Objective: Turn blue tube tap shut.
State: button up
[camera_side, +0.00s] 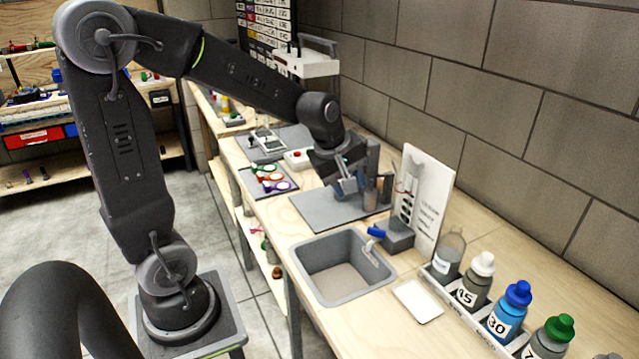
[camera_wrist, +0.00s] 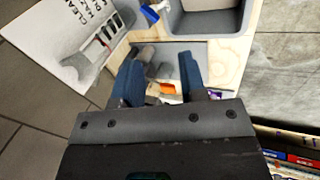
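A blue tap handle (camera_side: 376,232) shows at the back edge of the sink in the side view; I cannot tell whether it is the tube tap. A small blue part (camera_wrist: 150,13) beside the sink shows at the top of the wrist view. My gripper (camera_side: 348,187) is over the grey plate (camera_side: 318,207), beside upright cylinders (camera_side: 387,188), and apart from the blue handle. In the wrist view its two blue fingers (camera_wrist: 160,68) stand apart. An orange piece (camera_wrist: 167,88) shows beyond the gap. My gripper and wrist hide part of the cylinder area.
The grey sink (camera_side: 345,262) is set in the wooden bench. A white panel (camera_side: 430,195) stands behind a grey block (camera_side: 397,237). Several bottles (camera_side: 505,312) stand in a rack at the front right.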

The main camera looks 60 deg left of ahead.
jog(key=s+d+r+m+t+y, duration=0.2)
jog(key=s+m, duration=0.5)
jog(key=m, duration=0.7)
jog(key=shift+s+d+r, duration=0.4)
jog(key=shift+d+r, duration=0.15)
jog(key=shift+r, duration=0.2)
jog(key=shift+c, duration=0.7)
jog(key=shift+w+a+n, duration=0.2)
jog(key=shift+w+n, duration=0.2)
jog(key=shift+n, duration=0.1)
jog(key=shift+c, duration=0.7)
jog(key=n+g+h, duration=0.4)
jog(key=n+h, duration=0.2)
jog(key=n, duration=1.6)
send_over(376, 229)
jog(key=s+a, duration=0.3)
jog(key=a, duration=0.1)
notch_tip(376, 229, down, 10)
jog(key=x, duration=1.3)
jog(key=shift+w+a+f, duration=0.1)
